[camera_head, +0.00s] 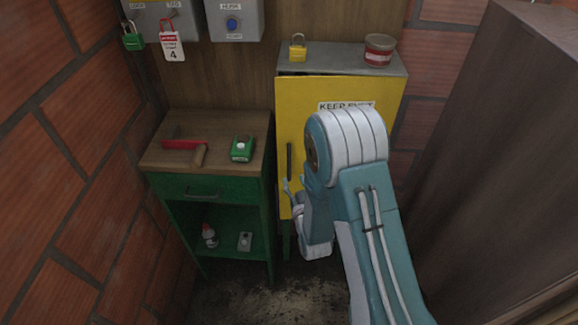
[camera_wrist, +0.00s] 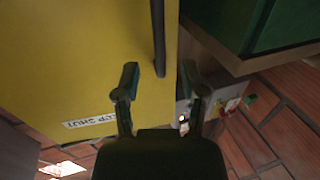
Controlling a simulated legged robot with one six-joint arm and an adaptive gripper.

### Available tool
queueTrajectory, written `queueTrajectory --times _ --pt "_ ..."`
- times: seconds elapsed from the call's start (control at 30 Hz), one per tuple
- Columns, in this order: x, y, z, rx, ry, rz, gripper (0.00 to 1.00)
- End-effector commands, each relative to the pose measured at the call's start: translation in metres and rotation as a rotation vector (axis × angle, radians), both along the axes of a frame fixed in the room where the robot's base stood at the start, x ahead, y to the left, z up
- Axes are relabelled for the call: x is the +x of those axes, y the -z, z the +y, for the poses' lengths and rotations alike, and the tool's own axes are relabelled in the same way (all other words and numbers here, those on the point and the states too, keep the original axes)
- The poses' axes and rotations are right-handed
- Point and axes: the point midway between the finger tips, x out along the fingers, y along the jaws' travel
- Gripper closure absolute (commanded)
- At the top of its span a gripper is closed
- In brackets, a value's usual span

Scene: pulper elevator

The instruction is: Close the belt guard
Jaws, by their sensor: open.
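The belt guard (camera_head: 298,112) is a yellow panel on a grey-topped cabinet, with a "KEEP SHUT" label partly hidden by my arm. A thin dark gap shows at its top left; I cannot tell how far it stands open. Its dark upright bar handle (camera_head: 289,160) is near the left edge. My gripper (camera_head: 288,188) is just below the handle. In the wrist view the yellow panel (camera_wrist: 85,60) looks upside down. My gripper (camera_wrist: 161,84) is open there, its fingers on either side of the line of the handle (camera_wrist: 158,38), with nothing visible held.
A green cabinet (camera_head: 208,189) with a wooden top stands to the left, carrying a red-handled tool (camera_head: 184,145) and a green box (camera_head: 242,149). A yellow padlock (camera_head: 297,50) and a red tin (camera_head: 379,50) sit on the guard's cabinet. A dark panel (camera_head: 490,150) bounds the right.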

Motion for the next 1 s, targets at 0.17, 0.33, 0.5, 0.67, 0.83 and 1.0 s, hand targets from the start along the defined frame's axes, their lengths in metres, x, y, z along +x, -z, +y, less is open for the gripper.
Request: queueTrajectory --times 0.17,0.33,0.5,0.67,0.83,1.0 --pt "0.033 0.0 0.009 0.001 0.0 -0.002 0.46" --pt "0.054 0.0 0.015 0.0 0.0 -0.001 0.46" --pt "0.062 0.0 0.017 0.0 0.0 0.001 0.46" --pt "0.062 0.0 0.017 0.0 0.0 0.001 0.46" --pt "0.062 0.0 0.017 0.0 0.0 0.001 0.95" --pt "0.062 0.0 0.017 0.0 0.0 0.001 1.0"
